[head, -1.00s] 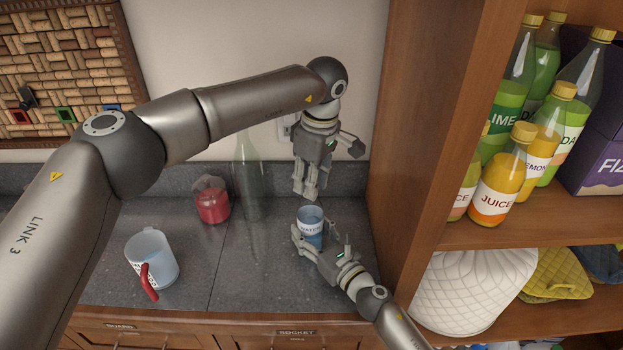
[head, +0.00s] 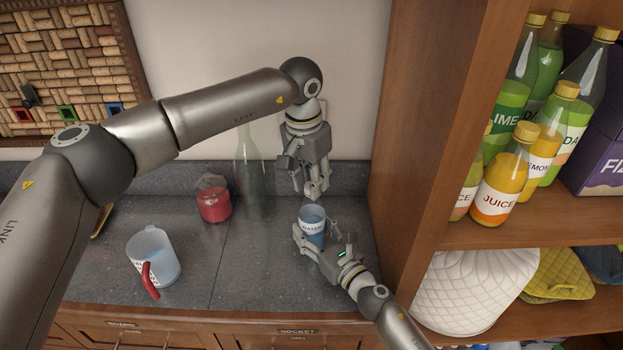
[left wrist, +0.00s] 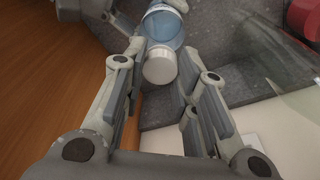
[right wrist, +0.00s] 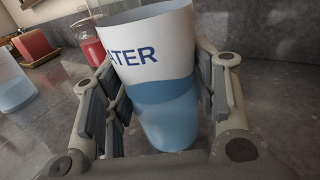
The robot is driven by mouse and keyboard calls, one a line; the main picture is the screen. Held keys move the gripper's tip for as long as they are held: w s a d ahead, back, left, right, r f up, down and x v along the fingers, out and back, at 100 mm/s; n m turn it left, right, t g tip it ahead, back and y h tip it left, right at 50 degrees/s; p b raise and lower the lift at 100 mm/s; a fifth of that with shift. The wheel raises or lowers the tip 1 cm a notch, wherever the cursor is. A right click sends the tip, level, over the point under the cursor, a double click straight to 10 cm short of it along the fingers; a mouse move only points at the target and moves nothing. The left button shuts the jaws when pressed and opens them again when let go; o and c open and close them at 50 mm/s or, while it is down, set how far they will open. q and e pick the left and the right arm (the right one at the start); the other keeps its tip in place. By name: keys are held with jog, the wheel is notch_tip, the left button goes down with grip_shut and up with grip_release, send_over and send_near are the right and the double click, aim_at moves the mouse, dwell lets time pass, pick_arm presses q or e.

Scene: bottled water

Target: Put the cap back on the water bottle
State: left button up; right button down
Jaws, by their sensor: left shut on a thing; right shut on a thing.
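The water bottle (head: 311,222) stands upright on the grey counter, a blue container with a white "WATER" label. It fills the middle of the right wrist view (right wrist: 160,85). My right gripper (head: 316,243) is shut around its body, one finger on each side. My left gripper (head: 318,193) points down just above and behind the bottle. In the left wrist view it is shut on the round white cap (left wrist: 160,66), and the blue bottle (left wrist: 163,24) shows just beyond the cap. I cannot tell whether cap and bottle touch. The cap is not clear in the head view.
A pitcher (head: 158,255) with a red handle stands at the left of the counter (head: 230,270). A red jar (head: 214,204) and a clear glass bottle (head: 248,180) stand at the back. A wooden shelf side (head: 405,150) rises close on the right; juice bottles (head: 500,186) stand on the shelf.

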pick_arm(q)
jog(key=shift+a+m, duration=0.1)
jog(key=shift+m, duration=0.5)
jog(key=o, duration=0.7)
jog(key=shift+c, duration=0.2)
